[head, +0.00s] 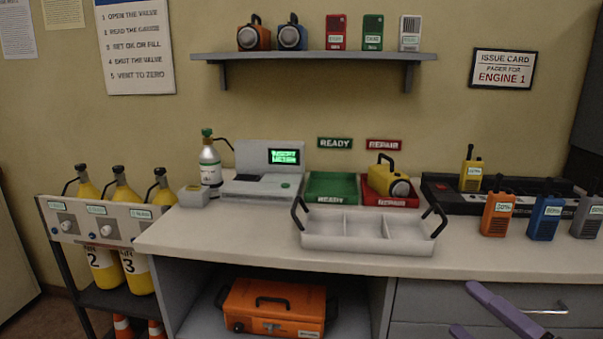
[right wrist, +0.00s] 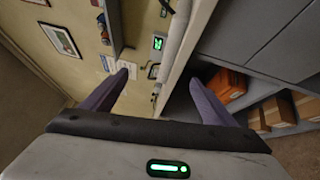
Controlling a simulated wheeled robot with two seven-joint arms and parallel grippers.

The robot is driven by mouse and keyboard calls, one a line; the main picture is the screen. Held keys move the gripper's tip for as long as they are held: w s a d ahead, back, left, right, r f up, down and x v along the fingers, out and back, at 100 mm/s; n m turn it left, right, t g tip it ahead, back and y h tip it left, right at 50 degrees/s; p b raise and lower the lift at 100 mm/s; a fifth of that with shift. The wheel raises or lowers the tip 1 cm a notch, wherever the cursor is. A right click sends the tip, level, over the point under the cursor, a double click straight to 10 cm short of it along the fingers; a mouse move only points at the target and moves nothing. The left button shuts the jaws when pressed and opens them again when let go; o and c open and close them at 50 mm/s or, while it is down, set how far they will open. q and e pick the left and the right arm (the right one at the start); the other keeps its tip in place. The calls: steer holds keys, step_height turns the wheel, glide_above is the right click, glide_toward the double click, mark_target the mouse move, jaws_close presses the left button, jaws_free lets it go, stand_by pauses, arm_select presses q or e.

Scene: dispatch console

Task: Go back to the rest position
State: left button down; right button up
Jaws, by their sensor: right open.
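My right gripper (head: 463,307) shows at the bottom right of the head view. Its two purple fingers are apart, in front of the grey drawers below the counter. In the right wrist view, my right gripper (right wrist: 160,77) is open with nothing between its fingers. The counter edge and the room beyond show past the fingertips. My left gripper is not in view.
The counter (head: 220,235) holds a white three-part tray (head: 365,246) near its front edge, a green READY tray (head: 333,184) and a yellow lamp (head: 382,177) in the red REPAIR tray (head: 390,202). Several radios stand at right. An orange case (head: 272,305) sits below.

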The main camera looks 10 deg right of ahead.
step_height(320, 180, down, 12)
steer(key=s+a+m+g+h, duration=0.15)
steer(key=m+h, duration=0.35)
steer(key=m, duration=0.6)
steer(key=s+a+f+m+g+y, duration=0.1)
steer(key=s+a+f+m+g, duration=0.3)
steer(key=a+f, duration=0.4)
steer(key=s+a+f+m+g+y, duration=0.1)
steer(key=s+a+f+m+g, duration=0.3)
steer(key=s+a+f, duration=0.3)
step_height(320, 180, down, 5)
steer(key=shift+s+a+r+m+p, duration=0.1)
steer(key=shift+s+a+m+p, duration=0.2)
steer(key=shift+a+m, duration=0.4)
steer(key=shift+a, duration=0.1)
